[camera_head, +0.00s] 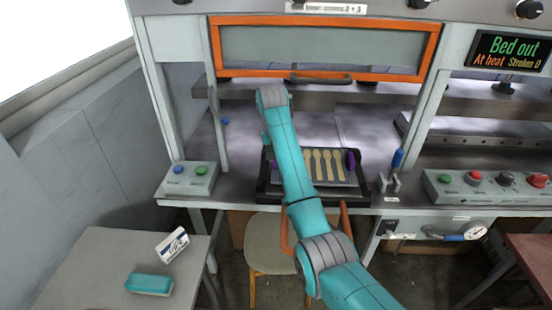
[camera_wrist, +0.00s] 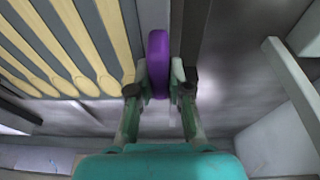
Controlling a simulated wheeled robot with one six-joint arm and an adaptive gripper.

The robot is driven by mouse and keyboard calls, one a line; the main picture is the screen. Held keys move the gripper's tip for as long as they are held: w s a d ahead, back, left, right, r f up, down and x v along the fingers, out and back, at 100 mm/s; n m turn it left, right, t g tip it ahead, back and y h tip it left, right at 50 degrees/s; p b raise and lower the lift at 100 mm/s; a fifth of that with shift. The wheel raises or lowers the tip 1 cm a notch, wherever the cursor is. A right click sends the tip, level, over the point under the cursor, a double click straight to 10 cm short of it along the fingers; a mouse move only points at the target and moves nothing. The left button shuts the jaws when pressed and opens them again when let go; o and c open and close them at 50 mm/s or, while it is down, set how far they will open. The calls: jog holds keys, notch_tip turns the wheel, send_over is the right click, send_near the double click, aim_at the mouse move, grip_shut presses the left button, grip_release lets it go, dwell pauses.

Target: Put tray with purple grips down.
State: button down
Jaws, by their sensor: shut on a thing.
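The dark tray (camera_head: 335,191) holds several pale wooden spoons (camera_head: 328,165) side by side, at the front of the press below its raised orange-framed guard. In the wrist view, my gripper (camera_wrist: 159,88) is shut on a purple grip (camera_wrist: 158,55), one finger on each side. The spoons (camera_wrist: 65,45) lie left of it there. My gripper is hidden behind my arm in the head view. I cannot tell whether the tray touches the surface below.
A display (camera_head: 510,50) reads "Bed out". A button box (camera_head: 188,178) stands left of the tray, a blue-handled lever (camera_head: 397,160) and a control panel (camera_head: 490,187) right. A stool (camera_head: 268,250) is below. A side table (camera_head: 105,255) at lower left holds a teal-topped block (camera_head: 149,284) and a small box (camera_head: 172,244).

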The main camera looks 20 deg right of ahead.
jog(key=shift+f, duration=0.7)
jog(key=c, duration=1.1)
grip_release()
jog(key=shift+f, duration=0.1)
